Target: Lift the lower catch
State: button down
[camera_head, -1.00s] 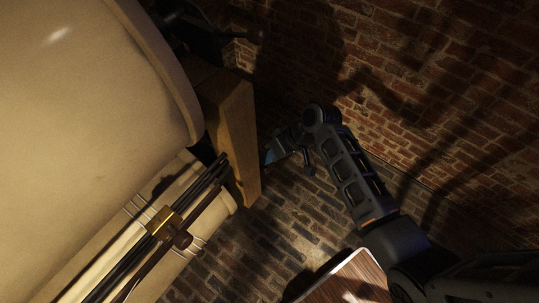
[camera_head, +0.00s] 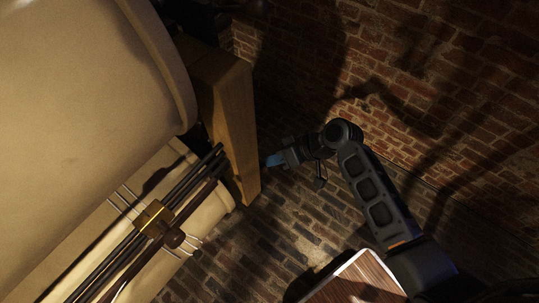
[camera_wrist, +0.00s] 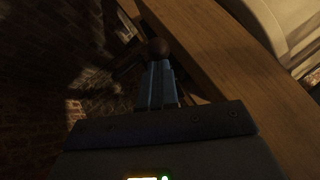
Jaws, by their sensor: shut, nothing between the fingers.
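My gripper (camera_head: 274,160) has blue fingers and is beside the right face of a wooden post (camera_head: 236,125). In the wrist view, the fingers (camera_wrist: 160,82) are close together, with nothing seen between them. A dark round knob (camera_wrist: 158,47) shows just beyond the fingertips, next to the wooden beam (camera_wrist: 225,65). It may be part of a catch; I cannot tell whether the fingers touch it. No part is clearly identifiable as the lower catch, and the post may hide it in the head view.
A large cream vessel (camera_head: 80,70) fills the upper left. A brick wall (camera_head: 420,80) stands right. A wood-topped surface (camera_head: 355,283) is at the bottom.

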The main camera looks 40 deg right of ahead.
jog(key=shift+s+d+f+n+t+y+b, duration=0.25)
jog(key=shift+f+t+b, duration=0.55)
jog(key=shift+b, duration=1.15)
jog(key=shift+s+a+f+n+t+y+b, duration=0.15)
jog(key=shift+f+t+y+b, duration=0.3)
jog(key=shift+f+b, duration=1.1)
jog(key=shift+s+d+f+n+t+y+b, duration=0.15)
jog(key=shift+f+t+b, duration=0.5)
jog(key=shift+b, duration=1.75)
jog(key=shift+a, duration=0.15)
jog(key=shift+r, duration=0.15)
